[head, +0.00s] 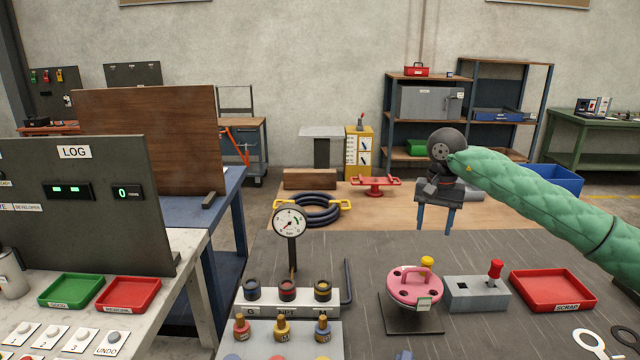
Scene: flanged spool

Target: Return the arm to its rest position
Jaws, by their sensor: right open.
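My right arm, in a green quilted sleeve, reaches in from the right edge. Its gripper (434,230) points down with two blue fingers apart and nothing between them. It hangs above the dark work table, with the pink flanged part (402,287) below it in the picture. That part has holes in its top flange, a yellow knob (427,263) and a small tag, and it stands upright on a black plate (412,323). The gripper appears apart from it. My left gripper is not in view.
A grey box with a red knob (478,294) and a red scrap tray (553,290) stand right of the pink part. A dial gauge (290,223) rises on a post at left. A coiled hose (312,209) and red flanged fitting (376,186) lie behind.

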